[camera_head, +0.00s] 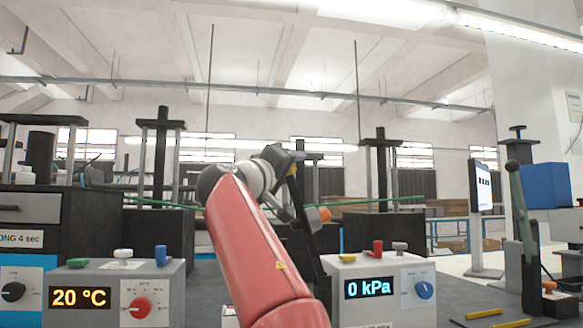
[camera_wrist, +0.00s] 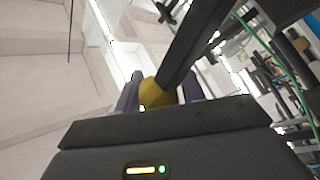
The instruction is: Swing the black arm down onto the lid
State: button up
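The black arm (camera_head: 308,230) is a long dark bar rising steeply, tilted to the left, in the middle of the head view. In the wrist view the black arm (camera_wrist: 205,40) runs to the upper right from a yellow knob (camera_wrist: 157,94). My gripper (camera_head: 286,162) is at the top end of the bar. In the wrist view the two fingers of my gripper (camera_wrist: 160,92) flank the knob closely and appear shut on it. I cannot make out the lid; my red arm hides much of the area around the bar's foot.
A grey box reading 0 kPa (camera_head: 382,294) stands just right of the bar's foot. A 20 °C box (camera_head: 110,300) stands at the left. A green-and-black lever (camera_head: 524,230) rises at the right. Dark presses (camera_head: 160,225) stand behind. The space above is free.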

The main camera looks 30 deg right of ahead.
grip_shut()
jog(key=shift+a, duration=0.1)
